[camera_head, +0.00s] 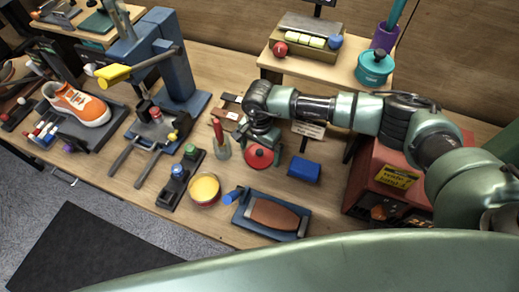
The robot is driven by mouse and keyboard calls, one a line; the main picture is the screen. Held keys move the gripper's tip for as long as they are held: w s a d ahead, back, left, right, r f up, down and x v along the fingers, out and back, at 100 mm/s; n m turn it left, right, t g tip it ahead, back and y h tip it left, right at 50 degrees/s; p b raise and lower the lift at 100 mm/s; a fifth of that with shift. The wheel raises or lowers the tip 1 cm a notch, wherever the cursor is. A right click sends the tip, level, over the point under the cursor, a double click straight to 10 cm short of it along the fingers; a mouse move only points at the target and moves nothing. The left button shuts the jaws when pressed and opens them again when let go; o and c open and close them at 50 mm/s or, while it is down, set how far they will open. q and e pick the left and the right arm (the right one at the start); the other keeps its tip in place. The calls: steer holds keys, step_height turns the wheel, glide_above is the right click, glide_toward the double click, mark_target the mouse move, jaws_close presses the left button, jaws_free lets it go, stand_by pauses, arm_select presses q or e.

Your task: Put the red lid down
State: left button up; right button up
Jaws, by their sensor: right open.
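The red lid (259,157) is a round disc with a small knob, lying on the wooden workbench (225,228) or just above it; I cannot tell which. My right gripper (262,140) is directly above and behind the lid, with its jaws open. The arm hides part of the lid's far edge. An open round red tin (205,190) with yellow contents stands to the left and nearer the front. My left gripper is not in view.
A glass jar (221,148) with a red-handled tool stands close left of the lid. A blue block (304,169) is to the right. A brown pad on a blue tray (245,214) lies in front. A red machine (390,180) stands at the right.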

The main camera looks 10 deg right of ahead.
mark_target(259, 152)
step_height(259, 152, up, 12)
steer(key=p, duration=0.4)
steer(key=shift+p, duration=0.4)
